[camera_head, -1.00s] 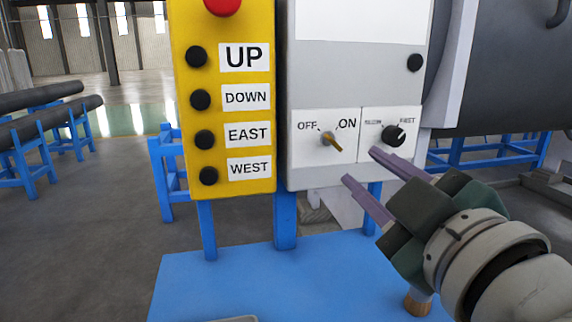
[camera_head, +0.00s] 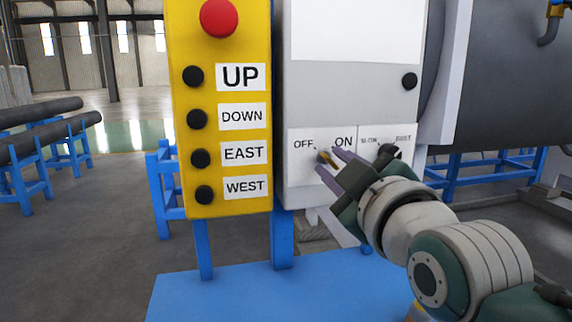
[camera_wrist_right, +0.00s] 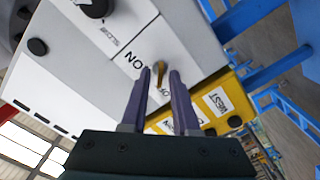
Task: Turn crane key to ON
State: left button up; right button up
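The crane key (camera_head: 325,157) is a small brass key in the OFF/ON switch on the grey panel's lower left plate. It also shows in the right wrist view (camera_wrist_right: 160,72), pointing towards my gripper. My right gripper (camera_head: 329,162) is open, its two purple fingers reaching up to the key from the lower right. In the right wrist view its fingertips (camera_wrist_right: 160,72) stand either side of the key, with a gap visible on each side. I cannot tell whether either finger touches it. The fingers partly cover the key in the head view. My left gripper is not in view.
A black selector knob (camera_head: 388,153) sits just right of the key, partly behind my gripper. The yellow button box (camera_head: 221,200) with a red button (camera_head: 219,17) stands to the left. A blue table top (camera_head: 215,292) lies below the panel.

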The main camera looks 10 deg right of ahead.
grip_shut()
dwell(0.3)
